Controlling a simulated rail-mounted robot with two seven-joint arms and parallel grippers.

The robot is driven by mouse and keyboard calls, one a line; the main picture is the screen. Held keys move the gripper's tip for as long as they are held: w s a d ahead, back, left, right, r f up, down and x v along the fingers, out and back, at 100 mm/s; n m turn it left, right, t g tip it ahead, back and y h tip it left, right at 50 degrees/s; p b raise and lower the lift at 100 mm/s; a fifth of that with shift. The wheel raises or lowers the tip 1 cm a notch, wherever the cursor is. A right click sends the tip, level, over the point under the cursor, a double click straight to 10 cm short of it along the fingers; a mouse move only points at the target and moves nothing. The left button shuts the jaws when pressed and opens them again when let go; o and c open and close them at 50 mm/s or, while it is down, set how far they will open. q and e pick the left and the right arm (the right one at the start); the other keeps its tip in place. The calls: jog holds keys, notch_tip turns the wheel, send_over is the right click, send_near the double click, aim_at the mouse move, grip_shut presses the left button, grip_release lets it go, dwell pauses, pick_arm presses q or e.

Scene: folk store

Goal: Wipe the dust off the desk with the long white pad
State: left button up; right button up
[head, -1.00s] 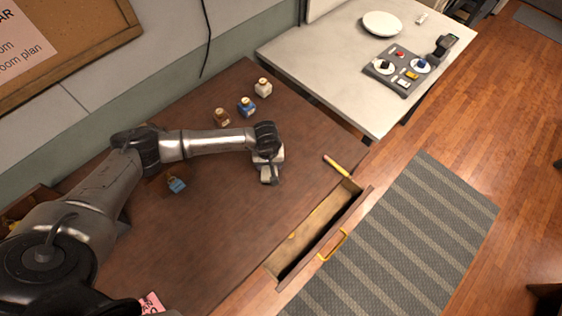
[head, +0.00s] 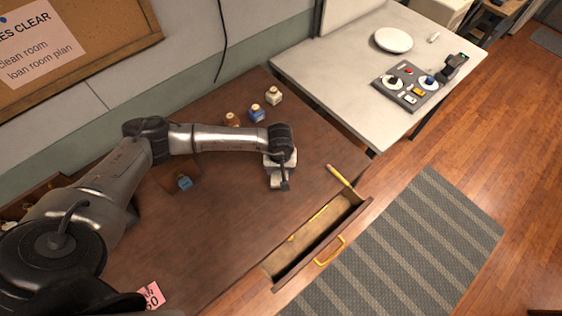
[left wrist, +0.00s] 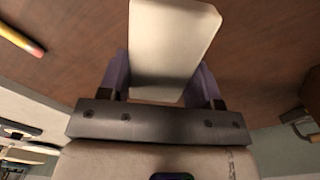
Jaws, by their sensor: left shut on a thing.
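My left gripper (head: 283,165) is shut on the white pad (head: 280,181), low over the right part of the dark brown desk (head: 230,205). In the left wrist view the pale, flat, long pad (left wrist: 172,45) sits between the two purple-grey fingers (left wrist: 160,85) and points away from the palm. I cannot tell whether the pad touches the desk top. I cannot make out distinct dust on the wood. My right gripper is not in view.
A brown bottle (head: 232,119), a blue bottle (head: 256,113) and a white bottle (head: 273,96) stand behind the gripper. A yellow pencil (head: 339,175) lies at the right edge, near an open drawer (head: 315,236). The front middle is clear.

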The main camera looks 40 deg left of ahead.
pick_arm(q)
jog(key=shift+r+p, duration=0.5)
jog(key=shift+r, duration=0.65)
